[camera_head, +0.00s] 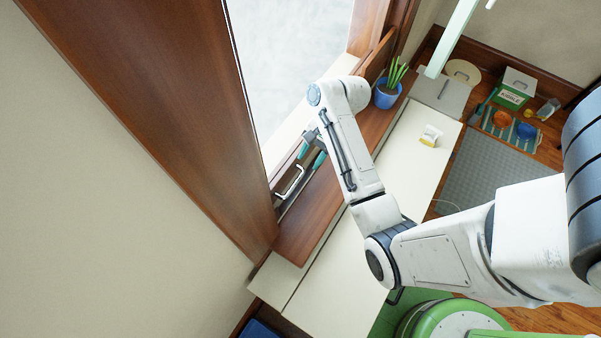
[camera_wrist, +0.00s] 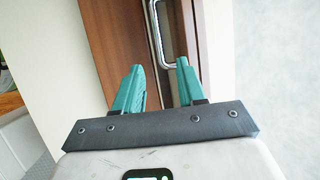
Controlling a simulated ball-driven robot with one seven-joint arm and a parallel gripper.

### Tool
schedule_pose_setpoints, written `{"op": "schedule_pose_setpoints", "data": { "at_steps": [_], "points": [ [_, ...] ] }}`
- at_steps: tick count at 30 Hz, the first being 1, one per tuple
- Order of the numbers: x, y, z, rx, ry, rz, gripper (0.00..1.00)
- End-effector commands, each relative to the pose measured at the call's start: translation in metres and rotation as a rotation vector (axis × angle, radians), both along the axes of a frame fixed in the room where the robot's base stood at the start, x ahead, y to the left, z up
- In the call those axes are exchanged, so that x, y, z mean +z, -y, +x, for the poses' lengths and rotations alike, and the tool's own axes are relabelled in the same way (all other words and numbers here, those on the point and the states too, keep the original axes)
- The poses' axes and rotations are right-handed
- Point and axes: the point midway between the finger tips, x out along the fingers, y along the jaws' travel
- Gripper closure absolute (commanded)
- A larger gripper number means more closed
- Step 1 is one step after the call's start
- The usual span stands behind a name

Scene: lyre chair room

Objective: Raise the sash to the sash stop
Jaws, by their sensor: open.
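A pale, shiny handle (camera_head: 289,190) sits low on the window sash, just above the wooden sill (camera_head: 305,222). In the wrist view the handle (camera_wrist: 155,32) is a bent metal bar beyond the fingertips, running up out of the frame. My gripper (camera_head: 311,156) is open and empty, its two teal fingers pointing toward the handle, close to it but apart. In the wrist view the fingers of my gripper (camera_wrist: 160,65) stand to either side of the handle's near end, short of it. The sash glass (camera_head: 290,55) is bright. I cannot make out the sash stop.
A blue pot with a green plant (camera_head: 388,92) stands on the sill beyond my wrist. A white and yellow item (camera_head: 430,136) lies on the pale counter (camera_head: 408,168). A wide wooden jamb (camera_head: 175,90) borders the window at the left.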

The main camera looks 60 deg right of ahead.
Motion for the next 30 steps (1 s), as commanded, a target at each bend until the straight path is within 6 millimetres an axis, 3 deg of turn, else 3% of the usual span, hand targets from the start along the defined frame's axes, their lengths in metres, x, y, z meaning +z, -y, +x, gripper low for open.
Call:
{"op": "schedule_pose_setpoints", "data": {
  "at_steps": [6,13,26,30],
  "points": [
    [-0.038,-0.017,0.007,0.005,-0.003,0.001,0.60],
    [-0.066,-0.028,0.013,0.003,-0.001,-0.001,0.60],
    [-0.075,-0.032,0.015,0.003,0.000,-0.003,0.60],
    [-0.075,-0.032,0.015,0.003,0.000,-0.003,0.71]
  ]
}}
